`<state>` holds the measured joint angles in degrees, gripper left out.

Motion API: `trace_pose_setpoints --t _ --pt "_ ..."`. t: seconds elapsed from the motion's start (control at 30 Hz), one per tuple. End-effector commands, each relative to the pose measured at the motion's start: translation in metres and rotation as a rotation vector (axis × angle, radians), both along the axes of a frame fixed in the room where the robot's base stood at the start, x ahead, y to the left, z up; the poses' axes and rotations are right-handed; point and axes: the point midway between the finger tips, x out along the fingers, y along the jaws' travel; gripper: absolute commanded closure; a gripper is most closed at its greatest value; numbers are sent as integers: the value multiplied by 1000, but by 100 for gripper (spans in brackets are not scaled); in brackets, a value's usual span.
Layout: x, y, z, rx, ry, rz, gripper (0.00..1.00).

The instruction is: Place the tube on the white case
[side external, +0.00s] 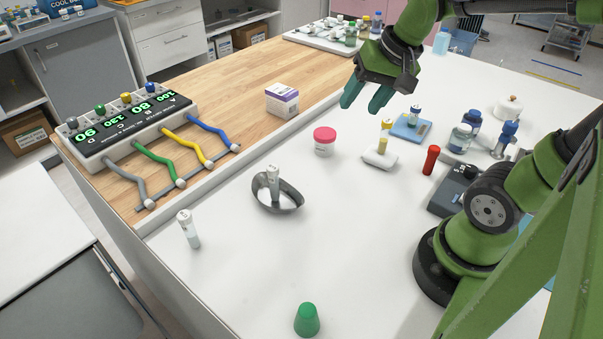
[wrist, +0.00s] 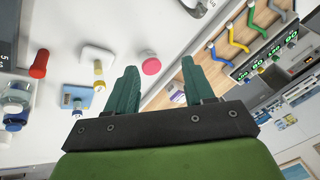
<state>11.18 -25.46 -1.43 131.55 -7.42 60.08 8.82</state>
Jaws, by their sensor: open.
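A small white case (side external: 374,161) lies on the white table right of centre; it also shows in the wrist view (wrist: 92,50). A slim yellow-and-white tube (side external: 383,146) appears to stand upright on it. White capped tubes stand elsewhere: one (side external: 189,230) upright at the table's left, another (side external: 273,180) in a grey metal dish (side external: 287,204). A red tube (side external: 431,160) stands right of the case. I cannot tell which tube the task means.
A pink-lidded jar (side external: 324,142) stands left of the case, a blue pad (side external: 405,128) with a vial behind it. Bottles (side external: 460,138) stand at right near my arm. The left front table is mostly clear.

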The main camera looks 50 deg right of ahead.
Motion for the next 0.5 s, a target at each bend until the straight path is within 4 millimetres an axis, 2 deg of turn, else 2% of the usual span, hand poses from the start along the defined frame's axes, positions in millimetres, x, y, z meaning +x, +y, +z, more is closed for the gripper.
trace_pose_setpoints --t 0.03,0.1,0.2,0.3,0.5 --pt "-10 21 5 -15 -66 93 47" --pt "-20 41 7 -31 -135 193 47" --pt "-31 60 9 -49 -206 290 47" --pt "-36 68 9 -57 -243 337 47" --pt "-38 70 9 -59 -249 348 47"
